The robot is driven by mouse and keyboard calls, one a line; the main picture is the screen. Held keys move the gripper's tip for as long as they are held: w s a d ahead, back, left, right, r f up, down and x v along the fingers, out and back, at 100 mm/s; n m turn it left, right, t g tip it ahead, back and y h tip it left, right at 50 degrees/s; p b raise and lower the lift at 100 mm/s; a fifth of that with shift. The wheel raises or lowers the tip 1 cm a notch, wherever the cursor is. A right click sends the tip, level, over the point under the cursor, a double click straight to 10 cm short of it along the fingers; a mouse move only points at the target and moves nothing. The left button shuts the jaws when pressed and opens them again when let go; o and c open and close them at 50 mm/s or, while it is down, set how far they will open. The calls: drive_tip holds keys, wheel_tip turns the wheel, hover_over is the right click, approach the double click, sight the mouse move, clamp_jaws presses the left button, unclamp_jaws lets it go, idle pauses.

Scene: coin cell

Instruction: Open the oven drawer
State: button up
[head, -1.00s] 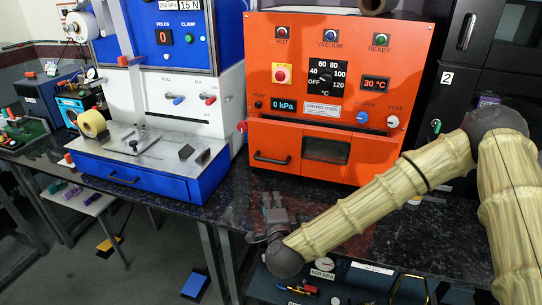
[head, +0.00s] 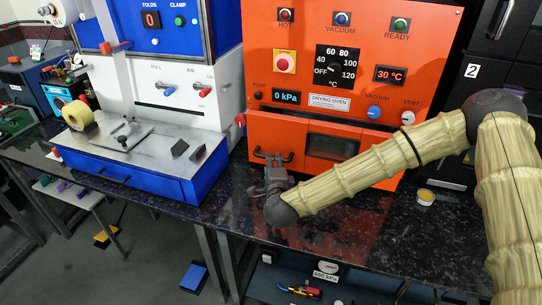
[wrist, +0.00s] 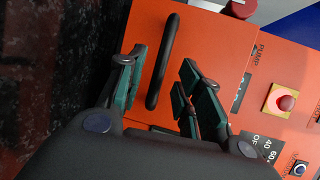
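The orange drying oven (head: 300,85) stands on the dark speckled worktop. Its drawer (head: 278,132) is at the lower left of the front and looks closed, beside a dark window. The drawer's black bar handle (head: 258,154) is partly hidden by my gripper (head: 273,160) in the head view. In the wrist view my gripper (wrist: 163,82) is open, with one green-padded finger on each side of the handle (wrist: 165,55). Gaps show between the pads and the bar, so nothing is gripped. The drawer face (wrist: 208,35) lies beyond the fingertips.
A blue and white machine (head: 160,130) with its own front drawer stands close on the left. A small yellow-topped cup (head: 425,197) is on the worktop at right. Black cabinets (head: 495,80) stand behind my arm. The worktop in front of the oven is otherwise clear.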

drive_tip(key=shift+w+a+f+p, duration=0.1)
drive_tip(key=shift+w+p, duration=0.05)
drive_tip(key=shift+w, duration=0.6)
drive_tip(key=shift+w+a+f+p, duration=0.1)
drive_tip(key=shift+w+a+f, duration=0.05)
drive_tip(key=shift+w, duration=0.6)
drive_tip(key=shift+w+a+f+p, duration=0.1)
drive_tip(key=shift+w+p, duration=0.05)
drive_tip(key=shift+w, duration=0.6)
clamp_jaws()
